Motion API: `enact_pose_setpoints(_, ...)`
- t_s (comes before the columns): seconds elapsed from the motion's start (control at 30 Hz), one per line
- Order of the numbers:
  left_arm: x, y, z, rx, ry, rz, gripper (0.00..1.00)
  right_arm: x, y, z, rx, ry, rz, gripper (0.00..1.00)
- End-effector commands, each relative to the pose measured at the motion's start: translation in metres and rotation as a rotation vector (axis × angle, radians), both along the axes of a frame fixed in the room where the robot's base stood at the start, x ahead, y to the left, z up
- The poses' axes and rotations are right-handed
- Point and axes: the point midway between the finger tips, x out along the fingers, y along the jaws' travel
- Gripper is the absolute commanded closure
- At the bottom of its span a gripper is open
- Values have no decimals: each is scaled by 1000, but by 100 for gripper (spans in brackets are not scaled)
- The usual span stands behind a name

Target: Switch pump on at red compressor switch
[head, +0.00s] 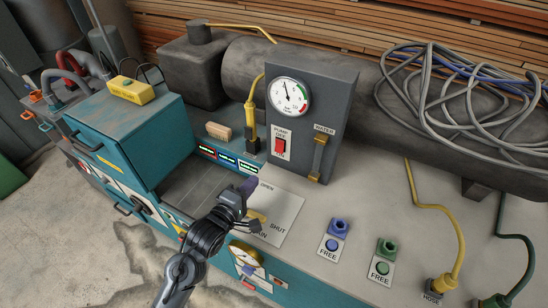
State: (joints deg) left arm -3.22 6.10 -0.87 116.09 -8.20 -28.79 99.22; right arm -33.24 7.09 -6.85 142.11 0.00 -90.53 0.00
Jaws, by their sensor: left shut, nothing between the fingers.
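The red compressor switch (280,146) sits on a white plate on the upright grey panel (330,95). The plate reads PUMP OFF above the switch and ON, partly legible, below it. I cannot tell the rocker's position for certain. The round pressure gauge (289,98) is above the switch, its needle pointing roughly up. My left gripper (247,190) is shut and empty, over the OPEN/SHUT drain plate (287,212). It is below and left of the switch, clearly apart from it. My arm hides part of the drain plate. My right gripper is not in view.
A WATER lever (318,155) is on the panel right of the switch. A yellow cable (249,115) runs into a plug left of it. Blue (336,230) and green (385,249) FREE fittings stand on the bench. A grey cable bundle (445,100) lies on the tank.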

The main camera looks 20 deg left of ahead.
Motion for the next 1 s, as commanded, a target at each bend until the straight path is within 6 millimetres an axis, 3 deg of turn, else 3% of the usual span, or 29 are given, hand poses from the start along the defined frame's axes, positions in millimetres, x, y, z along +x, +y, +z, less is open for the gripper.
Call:
enact_pose_setpoints(0.27, 14, -2, -2, 0, -1, 0, 100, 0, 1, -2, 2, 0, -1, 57)
enact_pose_setpoints(0.8, 105, -14, -13, 2, 0, 0, 100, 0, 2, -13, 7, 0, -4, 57)
enact_pose_setpoints(1.0, 127, -17, -16, 1, 0, 0, 100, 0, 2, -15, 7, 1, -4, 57)
